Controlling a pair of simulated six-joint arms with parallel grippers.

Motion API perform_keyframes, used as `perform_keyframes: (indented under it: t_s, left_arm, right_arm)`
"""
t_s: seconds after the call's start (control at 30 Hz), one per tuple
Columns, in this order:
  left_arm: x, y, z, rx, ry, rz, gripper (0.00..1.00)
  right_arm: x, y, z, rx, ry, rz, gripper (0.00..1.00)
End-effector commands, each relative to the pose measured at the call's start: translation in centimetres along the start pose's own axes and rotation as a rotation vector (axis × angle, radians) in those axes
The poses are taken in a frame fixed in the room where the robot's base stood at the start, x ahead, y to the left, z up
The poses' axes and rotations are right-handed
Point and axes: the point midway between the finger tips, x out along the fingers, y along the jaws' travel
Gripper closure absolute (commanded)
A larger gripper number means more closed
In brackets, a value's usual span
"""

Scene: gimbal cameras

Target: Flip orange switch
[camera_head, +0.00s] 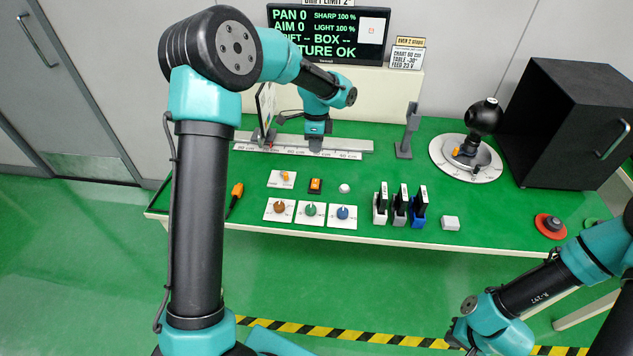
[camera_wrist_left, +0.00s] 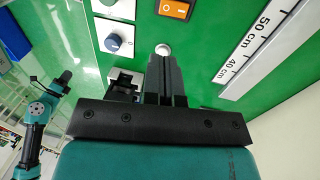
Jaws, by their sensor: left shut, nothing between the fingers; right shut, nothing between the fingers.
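The orange rocker switch (camera_head: 315,186) sits in a black frame on the green bench. It also shows at the top edge of the left wrist view (camera_wrist_left: 174,9). A second orange control, a small lever on a white plate (camera_head: 284,178), sits just left of it. My left gripper (camera_head: 316,149) points down over the bench behind the switch, near the ruler rail, apart from it. Its fingers (camera_wrist_left: 163,58) are shut and empty; in the wrist view their tips overlap the round white button (camera_wrist_left: 163,48). My right arm shows at lower right, but its fingers are not visible.
Orange, green and blue knobs (camera_head: 343,212) stand in front of the switch. The ruler rail (camera_head: 300,145) runs behind it. Upright cartridges (camera_head: 400,202) stand to the right. A dial stand (camera_head: 465,160) and black box (camera_head: 580,120) are farther right.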

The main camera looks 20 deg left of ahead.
Motion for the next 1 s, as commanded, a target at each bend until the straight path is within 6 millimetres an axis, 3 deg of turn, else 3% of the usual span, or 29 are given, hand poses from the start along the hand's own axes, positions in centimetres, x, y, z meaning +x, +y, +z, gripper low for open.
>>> perform_keyframes:
  t_s: [0.17,0.37,1.0]
  left_arm:
    - [0.4,0.0,0.0,-0.001,0.000,0.002,1.00]
    - [2.4,0.1,-0.1,-0.002,0.000,0.004,1.00]
    - [12.7,0.1,-0.1,-0.001,0.001,0.003,1.00]
  right_arm:
    - [0.0,0.0,0.0,0.000,0.000,0.000,1.00]
    - [0.0,0.0,0.0,0.000,0.000,0.000,1.00]
    - [0.0,0.0,0.0,0.000,0.000,0.000,1.00]
